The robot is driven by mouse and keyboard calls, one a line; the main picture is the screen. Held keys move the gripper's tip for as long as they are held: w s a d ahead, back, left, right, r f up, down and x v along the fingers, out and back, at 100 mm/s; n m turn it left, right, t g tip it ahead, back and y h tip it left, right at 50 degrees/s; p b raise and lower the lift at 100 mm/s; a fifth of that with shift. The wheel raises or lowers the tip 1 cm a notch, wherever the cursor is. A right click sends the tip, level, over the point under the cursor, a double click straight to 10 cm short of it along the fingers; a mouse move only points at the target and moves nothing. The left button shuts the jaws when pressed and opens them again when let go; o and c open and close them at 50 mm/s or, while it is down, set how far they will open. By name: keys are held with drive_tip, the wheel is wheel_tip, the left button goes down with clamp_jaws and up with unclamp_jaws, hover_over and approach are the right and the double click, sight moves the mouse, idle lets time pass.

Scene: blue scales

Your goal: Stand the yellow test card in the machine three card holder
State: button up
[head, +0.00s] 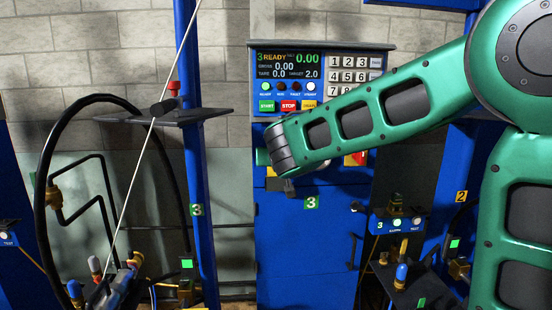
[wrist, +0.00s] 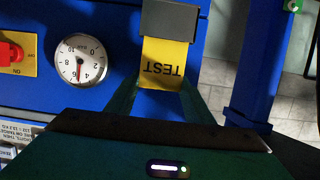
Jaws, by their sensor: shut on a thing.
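The yellow test card (wrist: 166,62) shows in the wrist view with its word TEST upside down. My gripper (wrist: 161,86) is shut on the card's near end, with one green finger on each side. A grey holder (wrist: 170,22) on the blue machine three cabinet (wrist: 112,15) covers the card's far end. I cannot tell how deep the card sits in it. In the head view my green arm reaches across the cabinet (head: 300,240) below the control panel.
A pressure gauge (wrist: 80,60) and a red switch (wrist: 10,51) on a yellow plate sit left of the card in the wrist view. A blue post (wrist: 257,70) stands to the right. The panel's screen (head: 287,66) reads 3 READY in the head view.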

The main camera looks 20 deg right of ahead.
drive_tip(key=o, duration=1.5)
drive_tip(key=v, duration=1)
drive_tip(key=shift+s+a, duration=0.1)
drive_tip(key=shift+s, duration=0.2)
